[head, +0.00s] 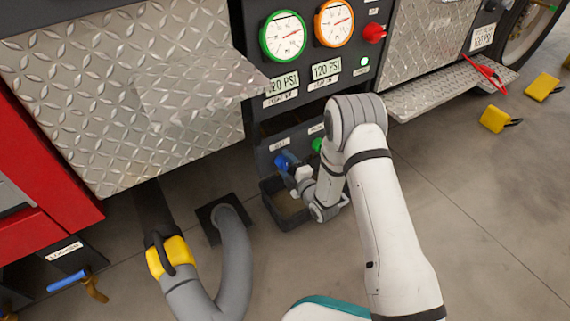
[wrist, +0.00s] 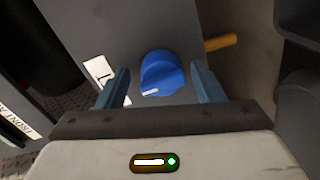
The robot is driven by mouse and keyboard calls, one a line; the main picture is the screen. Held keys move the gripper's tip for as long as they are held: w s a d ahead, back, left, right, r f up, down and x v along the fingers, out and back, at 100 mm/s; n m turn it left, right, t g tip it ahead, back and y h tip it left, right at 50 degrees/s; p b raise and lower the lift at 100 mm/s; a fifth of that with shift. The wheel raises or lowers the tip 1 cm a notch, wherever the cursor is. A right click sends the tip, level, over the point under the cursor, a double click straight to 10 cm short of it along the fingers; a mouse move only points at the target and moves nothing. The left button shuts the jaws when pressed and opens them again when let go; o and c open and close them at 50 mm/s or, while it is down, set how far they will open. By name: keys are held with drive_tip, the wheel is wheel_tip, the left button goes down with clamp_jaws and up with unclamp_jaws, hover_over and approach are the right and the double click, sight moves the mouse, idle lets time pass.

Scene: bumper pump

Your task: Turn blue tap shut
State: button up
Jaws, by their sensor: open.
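The blue tap (wrist: 162,76) is a round blue knob with a raised grip and a white mark, on a dark grey panel. In the wrist view it sits between the two fingers of my gripper (wrist: 160,85), with a gap showing on both sides. The gripper is open. In the head view the blue tap (head: 281,161) shows low on the panel, just past my gripper (head: 291,167), which partly covers it. I cannot tell whether a finger touches it.
A green knob (head: 317,145) sits to the right of the blue tap, close to my arm. A dark bin (head: 287,220) stands below. A grey hose (head: 236,255) with a yellow coupling (head: 170,257) lies at left. Two gauges (head: 283,37) are above.

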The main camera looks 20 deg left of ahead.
drive_tip(key=p+v, duration=0.2)
drive_tip(key=v, duration=0.5)
drive_tip(key=shift+s+d+p, duration=0.15)
drive_tip(key=shift+d+p, duration=0.15)
drive_tip(key=shift+p, duration=0.05)
